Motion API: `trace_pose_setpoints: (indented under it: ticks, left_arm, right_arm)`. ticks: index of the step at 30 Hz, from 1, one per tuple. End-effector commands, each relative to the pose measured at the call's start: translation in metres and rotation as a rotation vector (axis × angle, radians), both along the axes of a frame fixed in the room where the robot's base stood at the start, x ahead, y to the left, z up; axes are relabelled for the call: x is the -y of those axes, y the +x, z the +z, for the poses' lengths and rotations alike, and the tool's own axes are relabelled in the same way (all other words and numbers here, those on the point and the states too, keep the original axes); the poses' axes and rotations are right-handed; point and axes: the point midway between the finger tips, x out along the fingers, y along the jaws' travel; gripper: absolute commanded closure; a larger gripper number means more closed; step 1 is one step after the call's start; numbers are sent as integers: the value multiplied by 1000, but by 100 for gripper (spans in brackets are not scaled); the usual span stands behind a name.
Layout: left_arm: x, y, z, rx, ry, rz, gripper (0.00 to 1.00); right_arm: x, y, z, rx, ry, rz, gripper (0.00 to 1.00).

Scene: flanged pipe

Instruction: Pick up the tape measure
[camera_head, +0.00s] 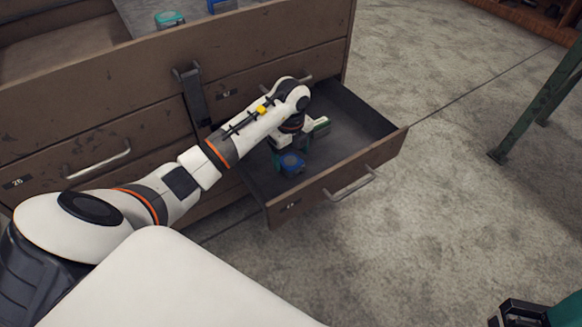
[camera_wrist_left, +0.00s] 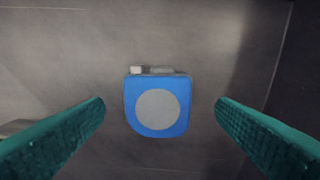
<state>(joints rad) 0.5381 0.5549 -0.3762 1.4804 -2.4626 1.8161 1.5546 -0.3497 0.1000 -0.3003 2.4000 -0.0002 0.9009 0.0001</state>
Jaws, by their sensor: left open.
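A blue tape measure (camera_head: 292,162) with a grey round face lies in the open drawer (camera_head: 354,124), near its front left part. In the left wrist view the tape measure (camera_wrist_left: 157,104) lies flat on the drawer floor, between the two green fingers and apart from both. My left gripper (camera_wrist_left: 160,112) is open and empty, pointing down above it. In the head view my left gripper (camera_head: 291,150) is partly hidden by its own wrist.
The brown cabinet (camera_head: 120,150) stands behind the drawer. Teal and blue items, including a teal one (camera_head: 170,19), sit on its top. The drawer front with its handle (camera_head: 350,184) stands close to the tape measure. Open concrete floor (camera_head: 450,180) lies to the right.

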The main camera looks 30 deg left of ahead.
Motion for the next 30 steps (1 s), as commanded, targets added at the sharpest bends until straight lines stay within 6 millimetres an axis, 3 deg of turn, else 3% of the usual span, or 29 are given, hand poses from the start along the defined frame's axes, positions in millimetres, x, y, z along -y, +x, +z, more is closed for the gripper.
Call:
trace_pose_setpoints:
  ticks: [2, 5, 13, 23, 30]
  left_arm:
    - [-1, 2, -20, -2, -2, 1, 20]
    - [-1, 2, -33, -3, -1, 1, 20]
    - [-2, 2, -35, 0, 1, 1, 20]
    - [-2, 2, -35, 0, 1, 0, 72]
    - [-2, 3, -33, 1, 1, 0, 76]
  right_arm:
    - [0, 1, -13, 6, -1, 0, 67]
    - [-1, 5, -5, 40, -3, -3, 67]
    - [-1, 6, -1, 47, -5, -3, 67]
    - [-1, 6, -1, 46, -5, -3, 67]
    - [-2, 6, 0, 47, -5, -2, 67]
